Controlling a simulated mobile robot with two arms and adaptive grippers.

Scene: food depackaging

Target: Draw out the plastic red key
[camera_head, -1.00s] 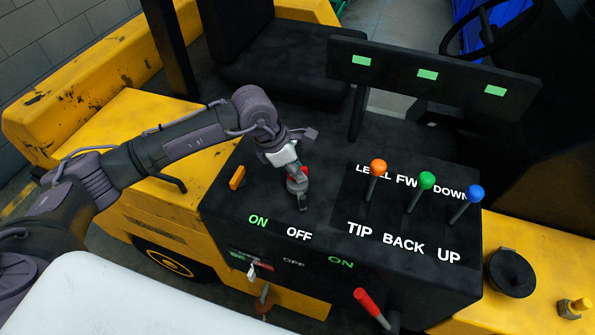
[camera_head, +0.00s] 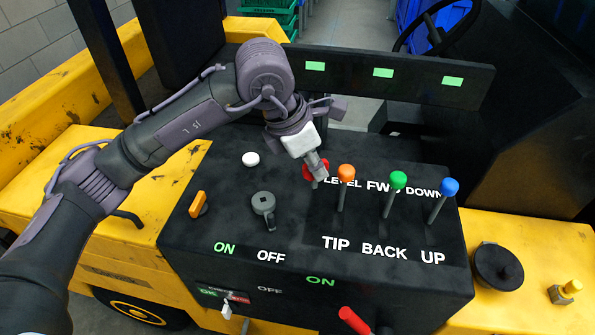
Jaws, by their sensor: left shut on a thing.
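The plastic red key (camera_head: 310,168) is in my left gripper (camera_head: 318,172), to the right of and above the grey key switch. My left gripper is shut on it, and its fingers hide much of the key. The grey key switch (camera_head: 263,206) stands on the black console (camera_head: 300,215) with no key in it. The key is apart from the switch; I cannot tell its exact height above the console. My right gripper is not in view.
Orange (camera_head: 346,173), green (camera_head: 398,180) and blue (camera_head: 449,187) knobbed levers stand just right of my left gripper. A black panel (camera_head: 345,82) with green labels rises behind. An orange switch (camera_head: 198,204) and a white knob (camera_head: 250,159) are on the left.

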